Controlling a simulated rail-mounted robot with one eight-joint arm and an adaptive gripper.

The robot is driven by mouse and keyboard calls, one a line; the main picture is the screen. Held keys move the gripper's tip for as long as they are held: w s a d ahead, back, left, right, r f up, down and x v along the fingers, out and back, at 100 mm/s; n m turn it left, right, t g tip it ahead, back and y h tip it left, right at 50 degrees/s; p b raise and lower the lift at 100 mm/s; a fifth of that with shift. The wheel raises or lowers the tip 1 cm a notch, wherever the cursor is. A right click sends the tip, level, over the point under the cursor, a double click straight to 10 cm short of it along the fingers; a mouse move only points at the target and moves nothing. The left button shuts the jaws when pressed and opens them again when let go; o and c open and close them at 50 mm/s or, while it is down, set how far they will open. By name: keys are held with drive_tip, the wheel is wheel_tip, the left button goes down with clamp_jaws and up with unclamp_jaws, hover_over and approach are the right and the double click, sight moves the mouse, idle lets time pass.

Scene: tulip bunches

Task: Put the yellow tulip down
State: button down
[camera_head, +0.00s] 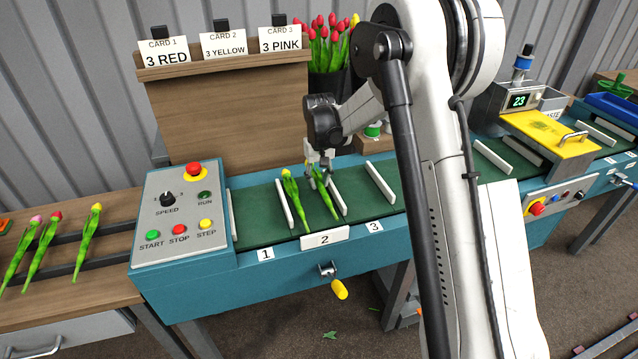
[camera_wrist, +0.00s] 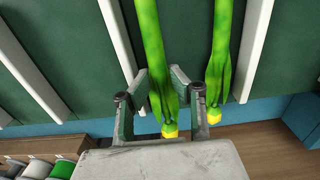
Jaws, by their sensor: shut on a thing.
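My gripper (camera_head: 319,168) is shut on a yellow tulip (camera_head: 325,196), near its flower end. In the wrist view this tulip (camera_wrist: 163,92) lies between the two fingers, with its yellow head (camera_wrist: 169,131) showing past them. It is at or just above the green belt (camera_head: 258,203), over the compartment marked 2; I cannot tell whether it touches. A second yellow tulip (camera_head: 292,203) lies beside it in the same compartment, roughly parallel. It shows right of my gripper in the wrist view (camera_wrist: 218,65). In the head view the held flower is hidden by my gripper.
White dividers (camera_head: 381,183) split the belt. A control box (camera_head: 180,215) stands at its left end. Several tulips (camera_head: 87,240) lie on the wooden side table. A card rack (camera_head: 225,65) and a bucket of tulips (camera_head: 327,85) stand behind. Compartments 1 and 3 look empty.

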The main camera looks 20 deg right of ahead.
drive_tip(key=shift+f, duration=0.4)
drive_tip(key=shift+f+b, duration=0.4)
drive_tip(key=shift+f, duration=0.25)
drive_tip(key=c, duration=1.9)
unclamp_jaws()
drive_tip(key=shift+o, duration=0.2)
drive_tip(key=shift+r, duration=0.2)
